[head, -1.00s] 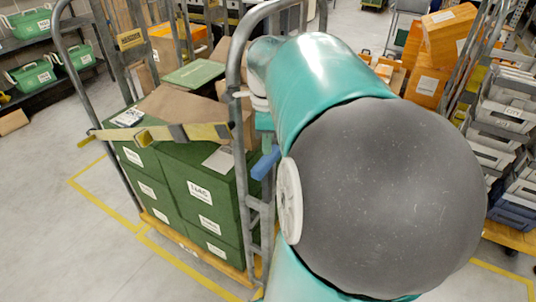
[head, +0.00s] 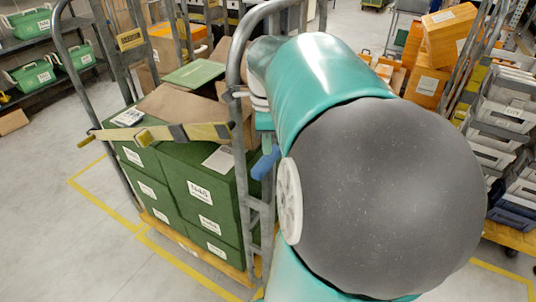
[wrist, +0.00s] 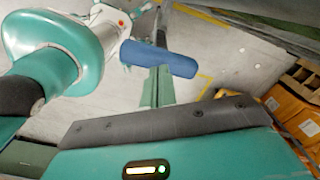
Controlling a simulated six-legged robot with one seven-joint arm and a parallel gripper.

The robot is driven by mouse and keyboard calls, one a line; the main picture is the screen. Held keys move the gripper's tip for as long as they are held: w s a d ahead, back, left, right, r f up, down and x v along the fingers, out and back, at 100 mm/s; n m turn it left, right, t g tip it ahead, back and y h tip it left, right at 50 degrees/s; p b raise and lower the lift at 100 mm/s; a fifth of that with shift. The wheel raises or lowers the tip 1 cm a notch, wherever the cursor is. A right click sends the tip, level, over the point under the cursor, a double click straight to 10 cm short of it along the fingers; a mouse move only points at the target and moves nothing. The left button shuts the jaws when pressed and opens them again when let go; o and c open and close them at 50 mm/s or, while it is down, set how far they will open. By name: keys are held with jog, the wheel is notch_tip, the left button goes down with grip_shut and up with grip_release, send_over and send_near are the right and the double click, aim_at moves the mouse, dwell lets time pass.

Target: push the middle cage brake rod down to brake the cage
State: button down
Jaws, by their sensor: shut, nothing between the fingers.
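The middle cage (head: 240,165) is a grey tubular roll cage loaded with green boxes. Its brake rod ends in a blue grip (head: 265,163) at the cage's right side, sloping down to the left. The blue grip also shows in the wrist view (wrist: 160,58), lying across the tips of my gripper (wrist: 158,84). My gripper's green fingers are together with nothing between them. In the head view a small teal part of my gripper (head: 264,122) shows just above the blue grip. Whether they touch is unclear. My arm hides the area to the right of the rod.
A yellow strap (head: 165,133) crosses the cage front. A right-hand cage holds grey crates (head: 500,120), with orange boxes (head: 450,40) behind. A shelf with green bins (head: 30,73) stands at the left. The floor at lower left is clear, with yellow lines.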

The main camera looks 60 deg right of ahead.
aim_at(267, 157)
jog(key=shift+f, duration=0.1)
jog(key=shift+f, duration=3.4)
jog(key=shift+r, duration=3.6)
jog(key=w+a+n+t, duration=0.2)
jog(key=a+n+t, duration=0.3)
jog(key=a+n, duration=2.4)
jog(key=shift+a+f+t, duration=0.3)
jog(key=shift+a+f, duration=0.15)
jog(key=shift+a, duration=0.25)
